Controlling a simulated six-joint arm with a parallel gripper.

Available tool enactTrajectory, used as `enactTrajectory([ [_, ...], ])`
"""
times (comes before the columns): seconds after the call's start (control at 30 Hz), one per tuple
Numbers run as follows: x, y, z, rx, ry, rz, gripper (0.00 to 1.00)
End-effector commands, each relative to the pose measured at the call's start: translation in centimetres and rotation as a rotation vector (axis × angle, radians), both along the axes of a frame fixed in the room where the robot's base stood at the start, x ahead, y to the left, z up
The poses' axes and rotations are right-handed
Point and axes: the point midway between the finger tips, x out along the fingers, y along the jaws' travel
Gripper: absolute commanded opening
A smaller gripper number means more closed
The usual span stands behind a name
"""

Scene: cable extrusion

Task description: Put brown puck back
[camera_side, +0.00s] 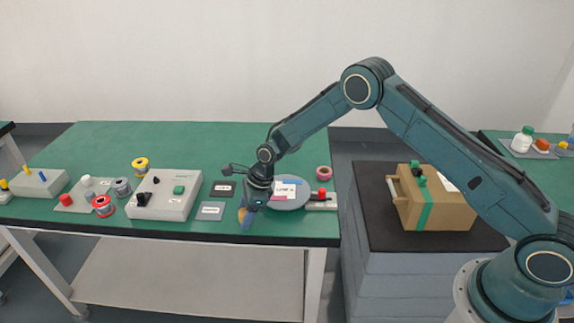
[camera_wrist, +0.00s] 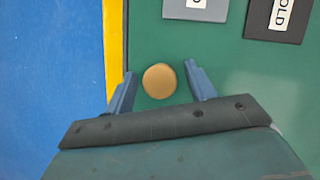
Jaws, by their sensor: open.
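The brown puck (camera_wrist: 159,81) lies on the green table near its edge. In the wrist view it sits between the two blue fingers of my gripper (camera_wrist: 160,72), with a gap on both sides. The fingers are open and hold nothing. In the side view my gripper (camera_side: 247,220) points down at the front edge of the table, and the puck (camera_side: 242,214) shows only partly behind it. A grey labelled plate (camera_wrist: 212,9) and a dark labelled plate (camera_wrist: 292,14) lie beyond the puck. In the side view the dark plate (camera_side: 223,184) is behind the grey plate (camera_side: 201,217).
A grey round disc (camera_side: 295,202) with cards stands right of my gripper, beside a small block with a red knob (camera_side: 322,192) and a pink roll (camera_side: 323,172). A grey control box (camera_side: 170,207) stands left. The back of the green table is clear.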

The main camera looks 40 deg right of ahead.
Motion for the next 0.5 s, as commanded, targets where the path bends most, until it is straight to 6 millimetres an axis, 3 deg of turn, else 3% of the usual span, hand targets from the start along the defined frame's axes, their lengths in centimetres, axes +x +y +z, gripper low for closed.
enactTrajectory([
  [0.27,-0.1,-0.4,1.3,0.001,-0.001,-0.001,0.55],
  [0.5,-0.6,-1.3,4.0,0.0,-0.002,-0.001,0.55],
])
